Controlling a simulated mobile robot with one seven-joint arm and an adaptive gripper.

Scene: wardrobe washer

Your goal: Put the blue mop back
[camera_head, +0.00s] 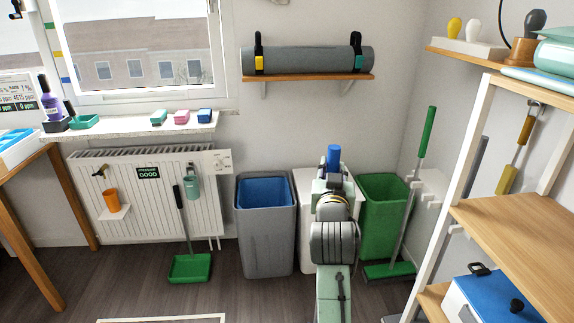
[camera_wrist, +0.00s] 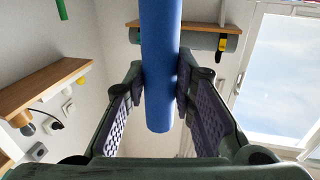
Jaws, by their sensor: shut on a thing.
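My gripper (camera_head: 333,176) is in the middle of the head view, in front of the wall. It is shut on a thick blue cylinder (camera_head: 334,156), which looks like the blue mop's handle. In the wrist view my gripper (camera_wrist: 161,88) has both finger pads against the sides of this blue handle (camera_wrist: 160,40). The handle runs out of the top of that view, and one rounded end sits between the fingers. No mop head shows in either view. A white wall rack (camera_head: 432,187) with pegs is at the right, beside a green-handled broom (camera_head: 427,132).
A grey bin with a blue inside (camera_head: 266,240) and a green bin (camera_head: 378,240) flank my arm. A white shelf unit (camera_head: 455,190) stands right. A green dustpan (camera_head: 190,267) is left, and a wall shelf (camera_head: 307,78) with a grey roll is above.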

